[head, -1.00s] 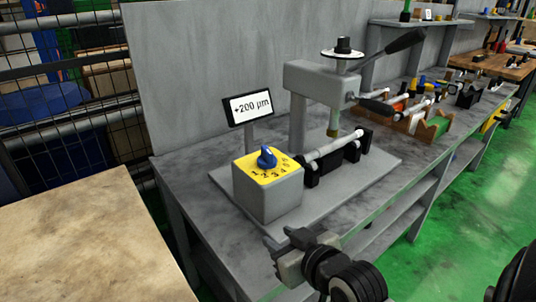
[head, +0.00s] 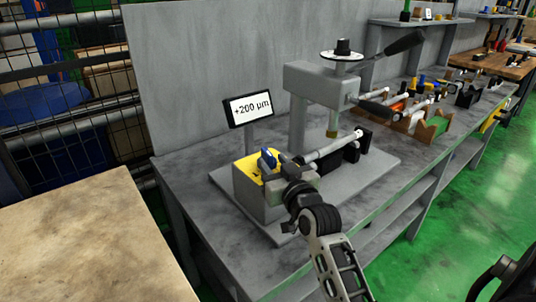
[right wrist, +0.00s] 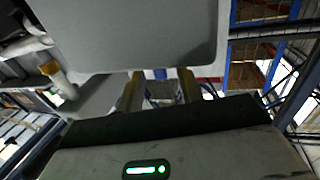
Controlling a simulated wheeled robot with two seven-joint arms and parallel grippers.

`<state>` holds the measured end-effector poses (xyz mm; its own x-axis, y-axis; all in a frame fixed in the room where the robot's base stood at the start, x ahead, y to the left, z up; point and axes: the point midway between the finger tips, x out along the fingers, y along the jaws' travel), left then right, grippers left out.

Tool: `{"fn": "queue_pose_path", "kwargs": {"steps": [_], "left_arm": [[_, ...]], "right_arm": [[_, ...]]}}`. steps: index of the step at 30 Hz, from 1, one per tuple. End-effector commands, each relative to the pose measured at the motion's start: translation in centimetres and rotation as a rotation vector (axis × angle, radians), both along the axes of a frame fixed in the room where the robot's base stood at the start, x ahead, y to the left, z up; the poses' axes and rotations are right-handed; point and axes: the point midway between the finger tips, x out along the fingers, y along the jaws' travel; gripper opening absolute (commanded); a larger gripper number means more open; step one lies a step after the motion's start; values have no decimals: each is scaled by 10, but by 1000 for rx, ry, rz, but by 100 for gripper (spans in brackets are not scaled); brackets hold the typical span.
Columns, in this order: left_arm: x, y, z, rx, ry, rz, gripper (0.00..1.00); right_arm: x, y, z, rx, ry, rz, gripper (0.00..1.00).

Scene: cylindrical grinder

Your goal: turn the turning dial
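The turning dial is a blue knob (head: 268,157) on the yellow, numbered top of a grey box (head: 252,197). My right gripper (head: 277,168) is at the box top, right beside the knob, and hides part of the yellow scale. In the right wrist view a small blue piece of the knob (right wrist: 160,74) shows between the two fingers, which are apart, and the grey box (right wrist: 140,30) fills the top. I cannot tell whether a finger touches the knob. A display (head: 250,109) behind the box reads +200 µm. My left gripper is not in view.
The grinder's grey head (head: 320,85) with a dark lever stands behind, and a shaft lies in black holders (head: 345,152) right of the box. A stone-topped table (head: 85,235) is at the lower left. A grey back panel (head: 200,60) stands behind the bench.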

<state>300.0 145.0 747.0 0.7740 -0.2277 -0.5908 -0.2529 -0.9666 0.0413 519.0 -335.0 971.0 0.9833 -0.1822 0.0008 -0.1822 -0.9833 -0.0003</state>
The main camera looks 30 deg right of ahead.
Motion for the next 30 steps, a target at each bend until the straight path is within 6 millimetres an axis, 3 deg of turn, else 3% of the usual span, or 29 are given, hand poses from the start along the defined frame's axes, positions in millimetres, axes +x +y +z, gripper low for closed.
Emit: {"fn": "queue_pose_path", "kwargs": {"steps": [7, 19, 23, 30], "left_arm": [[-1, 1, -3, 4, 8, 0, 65], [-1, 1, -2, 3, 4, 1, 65], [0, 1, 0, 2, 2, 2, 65], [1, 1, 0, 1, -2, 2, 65]], "right_arm": [[33, -6, 1, -1, 0, 0, 36], [39, -7, 0, 0, 0, 1, 36], [39, -7, 0, -1, 1, 1, 0], [39, -7, -1, -2, 1, 5, 0]]}}
